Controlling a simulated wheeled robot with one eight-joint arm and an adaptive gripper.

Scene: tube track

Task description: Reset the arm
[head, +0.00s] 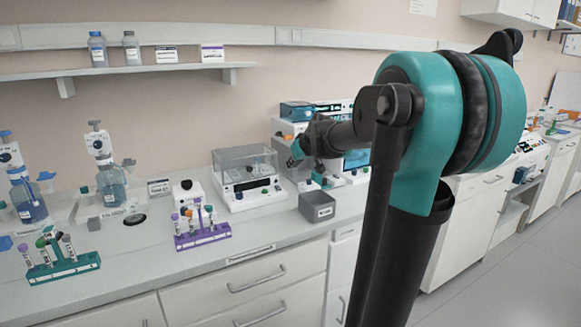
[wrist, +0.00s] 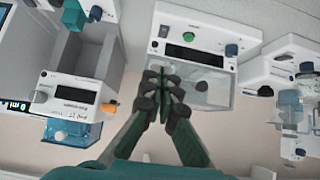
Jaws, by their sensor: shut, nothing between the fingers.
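My arm extends from the right side of the head view. My gripper (head: 302,150) is up in the air in front of the machines at the back of the bench. In the wrist view my gripper (wrist: 160,78) is shut, its dark green fingers together with nothing between them. Behind the fingertips is the white device with the clear lid (wrist: 205,88), which also shows in the head view (head: 246,165). The gripper appears apart from it. My arm hides part of the bench and the machines behind it.
A teal rack (head: 62,270) and a purple rack (head: 204,237) hold capped tubes on the bench (head: 140,275). A grey bin (head: 317,207) stands near the front edge. Bottles with dispensers (head: 112,185) stand at left. A wall shelf (head: 130,70) runs above; the floor at right is clear.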

